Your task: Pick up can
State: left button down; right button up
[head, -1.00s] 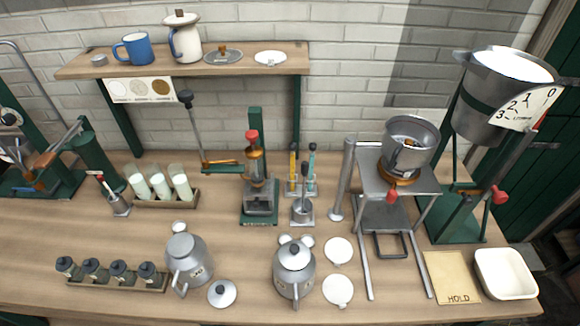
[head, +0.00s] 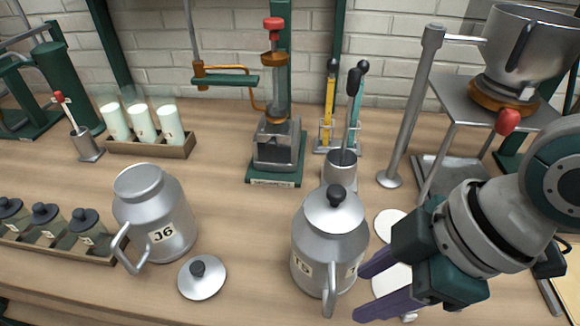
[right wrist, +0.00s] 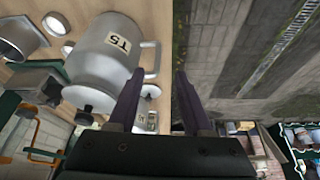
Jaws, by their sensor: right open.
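Two metal cans stand on the wooden bench in the head view. The can marked J6 (head: 155,215) stands on the left, open at the top, with its lid (head: 202,277) lying beside it. The can marked T5 (head: 328,245) stands upright right of it, with its black-knobbed lid on and its handle toward the front. My right gripper (head: 372,285) is open and empty just right of the T5 can. My left gripper is not in view.
White discs (head: 390,225) lie right of the T5 can, partly behind my right gripper. A tool cup (head: 340,168) stands close behind that can. A burner stand (head: 275,150), a rack of white tubes (head: 150,145) and a row of small jars (head: 45,225) stand around.

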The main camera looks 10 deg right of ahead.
aim_at(329, 304)
jog(key=b+x, duration=0.1)
jog(key=x, duration=0.4)
jog(key=b+x, duration=0.1)
jog(key=x, duration=0.4)
jog(key=shift+w+f, duration=0.1)
jog(key=shift+w, duration=0.15)
grip_shut()
dwell(0.9)
jog(key=shift+w, duration=0.1)
